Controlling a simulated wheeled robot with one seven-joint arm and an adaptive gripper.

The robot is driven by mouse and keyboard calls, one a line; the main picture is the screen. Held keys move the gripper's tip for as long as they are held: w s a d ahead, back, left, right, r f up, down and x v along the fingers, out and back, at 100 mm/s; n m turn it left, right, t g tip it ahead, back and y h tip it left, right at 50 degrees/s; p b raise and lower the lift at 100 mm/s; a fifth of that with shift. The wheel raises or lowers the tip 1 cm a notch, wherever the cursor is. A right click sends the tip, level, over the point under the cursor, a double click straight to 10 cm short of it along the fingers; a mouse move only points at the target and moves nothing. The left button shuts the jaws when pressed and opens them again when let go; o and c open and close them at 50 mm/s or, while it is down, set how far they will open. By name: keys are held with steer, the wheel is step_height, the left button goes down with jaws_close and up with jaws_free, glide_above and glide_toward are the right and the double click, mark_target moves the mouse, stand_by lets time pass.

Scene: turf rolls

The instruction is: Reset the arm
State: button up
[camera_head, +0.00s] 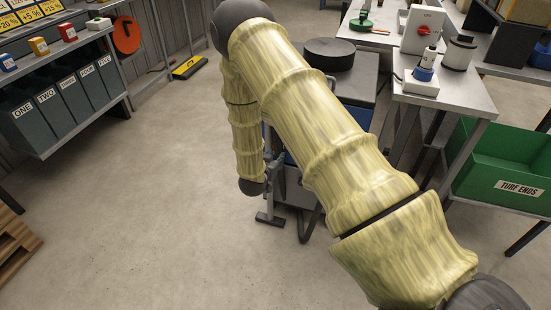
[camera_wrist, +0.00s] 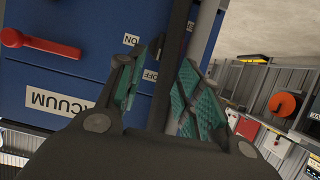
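My arm (camera_head: 315,130), in a yellow bamboo-like cover, crosses the head view from the lower right to a dark elbow at the top. Its forearm (camera_head: 247,140) hangs down from there to a dark wrist. I cannot make out the fingers in the head view. In the wrist view my gripper (camera_wrist: 162,62) has its two green-padded fingers apart. I see nothing held between them. Behind the fingers is the blue vacuum (camera_wrist: 75,75), seen upside down, with a red lever (camera_wrist: 38,43) and ON and OFF labels. A dark bar and a grey bar pass behind the finger gap; their distance is unclear.
Numbered dark bins (camera_head: 60,105) line the left. A pallet (camera_head: 14,240) lies lower left. The middle floor is clear.

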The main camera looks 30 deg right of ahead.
stand_by(0.4)
steer(key=s+a+f+n+g+y+p, duration=0.1)
steer(key=s+a+f+n+y+p, duration=0.2)
steer(key=s, duration=0.5)
steer(key=s+a+f+n+g+y+p, duration=0.1)
steer(key=s+a+f, duration=0.1)
steer(key=s+a, duration=0.4)
steer(key=s+a+f+n+g+y+p, duration=0.1)
steer(key=s+a+f+n+y+p, duration=0.15)
steer(key=s, duration=0.65)
steer(key=s+a+r+n+g+y+p, duration=0.1)
steer(key=s+a, duration=0.3)
steer(key=s, duration=0.7)
steer(key=s+a+r+n+g+y+p, duration=0.2)
steer(key=s+a+g+y, duration=0.1)
steer(key=s, duration=0.8)
steer(key=shift+s+a+r+g, duration=0.15)
steer(key=shift+s+a+g, duration=0.2)
steer(key=shift+a+g, duration=0.35)
steer(key=shift+d, duration=0.15)
